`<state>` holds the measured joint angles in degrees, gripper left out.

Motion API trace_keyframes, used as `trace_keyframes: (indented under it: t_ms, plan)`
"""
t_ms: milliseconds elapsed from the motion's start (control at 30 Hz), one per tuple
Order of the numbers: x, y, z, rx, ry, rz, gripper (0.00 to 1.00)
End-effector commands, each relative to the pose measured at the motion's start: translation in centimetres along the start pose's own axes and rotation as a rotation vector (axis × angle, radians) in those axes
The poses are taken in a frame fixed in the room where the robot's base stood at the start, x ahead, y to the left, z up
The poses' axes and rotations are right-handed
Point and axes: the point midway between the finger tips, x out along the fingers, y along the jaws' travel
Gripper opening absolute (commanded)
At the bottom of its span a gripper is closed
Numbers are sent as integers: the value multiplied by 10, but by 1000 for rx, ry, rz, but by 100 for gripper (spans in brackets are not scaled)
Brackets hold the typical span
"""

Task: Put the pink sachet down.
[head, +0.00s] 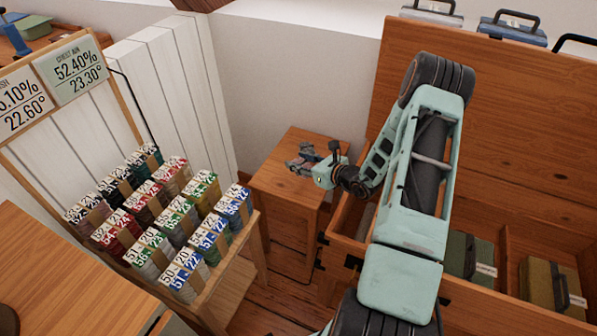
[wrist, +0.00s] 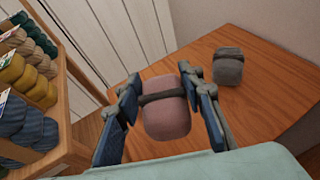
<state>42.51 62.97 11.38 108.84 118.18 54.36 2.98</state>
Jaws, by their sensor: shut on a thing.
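The pink sachet (wrist: 167,118), a soft block with a dark band around it, sits between the two fingers of my gripper (wrist: 160,90) in the wrist view. My gripper is shut on it. In the head view my gripper (head: 303,163) is over the small wooden cabinet (head: 283,187), and the sachet is small and mostly covered by the fingers there. The cabinet's top (wrist: 225,58) lies below the sachet in the wrist view. I cannot tell whether the sachet touches it.
A grey banded sachet (wrist: 228,67) stands on the cabinet top, right of the pink one and apart from it. A rack of yarn bundles (head: 160,220) stands to the left. An open wooden chest (head: 490,120) with cases inside is to the right. Bare cabinet top surrounds the grey sachet.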

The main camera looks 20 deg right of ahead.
Motion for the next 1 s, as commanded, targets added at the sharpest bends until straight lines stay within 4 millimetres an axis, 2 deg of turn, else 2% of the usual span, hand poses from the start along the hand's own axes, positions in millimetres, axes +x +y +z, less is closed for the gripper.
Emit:
trace_keyframes:
  t_ms: [100, 333, 533, 933, 967, 1000]
  plan:
    - [15, -7, -11, 0, 0, 0, 12]
    - [27, -13, -18, -1, -1, 1, 12]
    - [38, -13, -45, 0, 0, 1, 12]
    - [40, -13, -50, -1, -1, 0, 12]
    - [40, -14, -49, -1, 0, 0, 38]
    - [39, -13, -48, -1, 0, 0, 42]
